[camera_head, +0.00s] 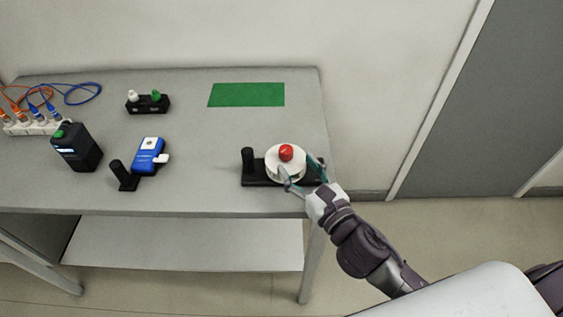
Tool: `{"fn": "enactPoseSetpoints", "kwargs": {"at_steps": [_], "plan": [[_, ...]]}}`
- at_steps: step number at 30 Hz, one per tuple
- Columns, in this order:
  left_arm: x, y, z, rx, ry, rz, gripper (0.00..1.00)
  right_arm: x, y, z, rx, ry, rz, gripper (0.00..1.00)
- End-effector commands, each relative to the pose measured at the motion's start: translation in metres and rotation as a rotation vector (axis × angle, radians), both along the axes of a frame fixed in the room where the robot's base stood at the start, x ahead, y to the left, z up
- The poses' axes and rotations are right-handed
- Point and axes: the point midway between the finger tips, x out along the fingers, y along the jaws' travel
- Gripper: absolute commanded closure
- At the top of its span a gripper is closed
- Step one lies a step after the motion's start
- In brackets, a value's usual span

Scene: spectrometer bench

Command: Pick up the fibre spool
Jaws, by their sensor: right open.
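The fibre spool (271,164) appears to be the white round piece with a red knob (286,152) on top. It sits on a black stand (260,181) with a short black post, near the front right of the bench. My right gripper (304,174) is open, with one finger at the spool's front and the other at its right side. The fingers lie around the spool; I cannot tell whether they touch it. My left gripper is not in view.
A blue device (148,152) on a black stand, a dark box (77,149) and a white socket strip (30,127) with cables stand to the left. A black holder (149,106) and a green mat (247,94) lie farther back. The bench's right edge is close to the spool.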

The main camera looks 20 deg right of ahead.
Motion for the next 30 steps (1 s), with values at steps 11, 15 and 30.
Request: {"fn": "enactPoseSetpoints", "kwargs": {"at_steps": [11,15,30], "plan": [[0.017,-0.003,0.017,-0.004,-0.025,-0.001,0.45,0.041,0.008,0.006,0.002,-0.001,-0.001,0.39],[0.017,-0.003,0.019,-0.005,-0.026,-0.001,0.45,0.054,0.012,0.004,0.0,0.0,0.001,0.39],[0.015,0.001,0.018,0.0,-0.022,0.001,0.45,0.056,0.012,0.002,0.0,0.001,0.001,0.79]]}}
